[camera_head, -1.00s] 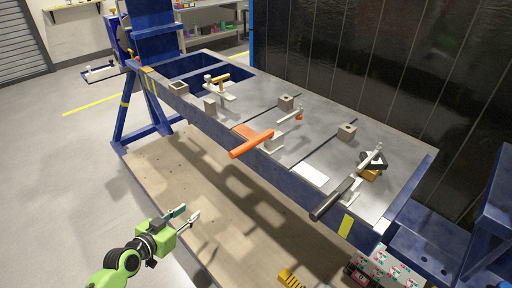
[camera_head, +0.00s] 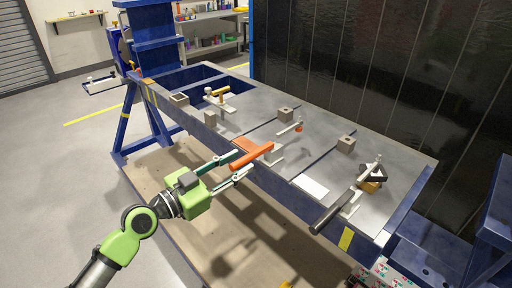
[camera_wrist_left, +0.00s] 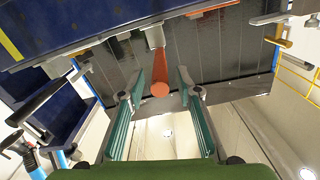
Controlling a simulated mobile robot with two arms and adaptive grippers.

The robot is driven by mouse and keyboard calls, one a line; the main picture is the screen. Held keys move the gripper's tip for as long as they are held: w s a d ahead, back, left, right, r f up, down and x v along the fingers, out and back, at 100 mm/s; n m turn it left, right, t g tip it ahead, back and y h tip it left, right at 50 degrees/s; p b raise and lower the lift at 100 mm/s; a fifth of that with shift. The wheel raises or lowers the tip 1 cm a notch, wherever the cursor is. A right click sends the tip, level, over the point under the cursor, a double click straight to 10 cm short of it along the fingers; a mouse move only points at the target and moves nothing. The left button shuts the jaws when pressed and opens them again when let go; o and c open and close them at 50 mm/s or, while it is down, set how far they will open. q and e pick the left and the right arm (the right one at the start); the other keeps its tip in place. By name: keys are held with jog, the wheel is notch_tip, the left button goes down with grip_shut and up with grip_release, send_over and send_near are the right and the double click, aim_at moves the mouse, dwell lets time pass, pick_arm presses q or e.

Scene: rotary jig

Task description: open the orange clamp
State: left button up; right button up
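The orange clamp (camera_head: 252,156) sits at the near edge of the blue-framed jig table. In the left wrist view the round orange handle end (camera_wrist_left: 160,89) shows between the two open fingers (camera_wrist_left: 161,82), with a gap on each side. Whether a finger touches it cannot be told. My right gripper is out of view.
A black-handled clamp (camera_head: 331,212) juts over the same edge to the right. A yellow-handled clamp (camera_head: 217,92) stands farther left. Several metal blocks and a white plate (camera_head: 312,186) lie on the table (camera_head: 325,155).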

aim_at(255, 153)
pick_arm(q)
jog(key=p+x, duration=0.1)
jog(key=x, duration=0.6)
grip_shut()
